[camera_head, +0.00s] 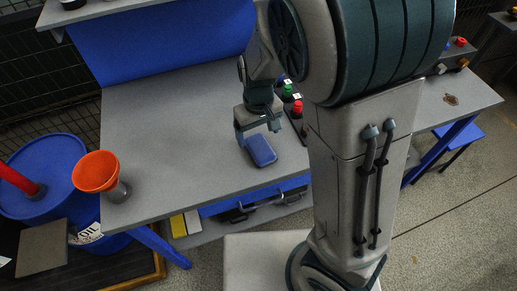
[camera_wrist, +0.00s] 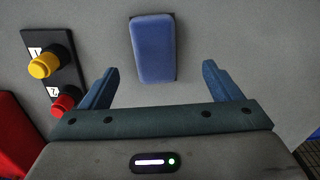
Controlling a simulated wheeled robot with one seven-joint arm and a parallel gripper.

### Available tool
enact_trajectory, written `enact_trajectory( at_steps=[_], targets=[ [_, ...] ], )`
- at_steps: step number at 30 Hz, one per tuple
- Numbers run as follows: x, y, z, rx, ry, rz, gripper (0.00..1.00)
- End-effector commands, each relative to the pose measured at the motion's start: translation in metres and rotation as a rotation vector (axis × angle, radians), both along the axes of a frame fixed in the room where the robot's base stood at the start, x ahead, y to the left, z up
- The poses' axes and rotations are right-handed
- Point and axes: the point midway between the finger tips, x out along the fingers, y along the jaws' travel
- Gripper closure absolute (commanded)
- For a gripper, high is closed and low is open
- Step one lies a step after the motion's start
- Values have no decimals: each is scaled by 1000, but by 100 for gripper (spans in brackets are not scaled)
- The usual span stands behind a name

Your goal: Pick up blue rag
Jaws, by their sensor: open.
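The blue rag (camera_head: 261,150) is a folded, rounded rectangular pad lying flat on the grey workbench (camera_head: 170,120) near its front edge. In the wrist view the rag (camera_wrist: 153,48) lies ahead of my gripper, roughly centred between the fingers. My gripper (camera_wrist: 158,80) is open and empty, with its two blue fingers spread wider than the rag. In the head view my gripper (camera_head: 257,133) is at the rag, pointing down; the exact gap in height is hard to tell.
A button box with a yellow button (camera_wrist: 42,65) and red button (camera_wrist: 66,102) stands left of the fingers in the wrist view. An orange funnel (camera_head: 96,172) stands at the bench's left corner. A blue drum (camera_head: 42,172) is beyond it. The bench's left part is clear.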

Motion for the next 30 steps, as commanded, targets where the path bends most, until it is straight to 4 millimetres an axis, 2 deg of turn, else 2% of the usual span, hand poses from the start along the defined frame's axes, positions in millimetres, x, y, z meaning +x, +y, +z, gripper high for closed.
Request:
enact_trajectory(
  at_steps=[3,11,21,30],
  targets=[
    [0,-1,-19,-2,4,-1,15],
    [2,-2,-33,0,1,-2,15],
    [10,-6,-73,-1,3,-3,15],
    [10,-5,-81,1,-1,-1,15]
  ],
)
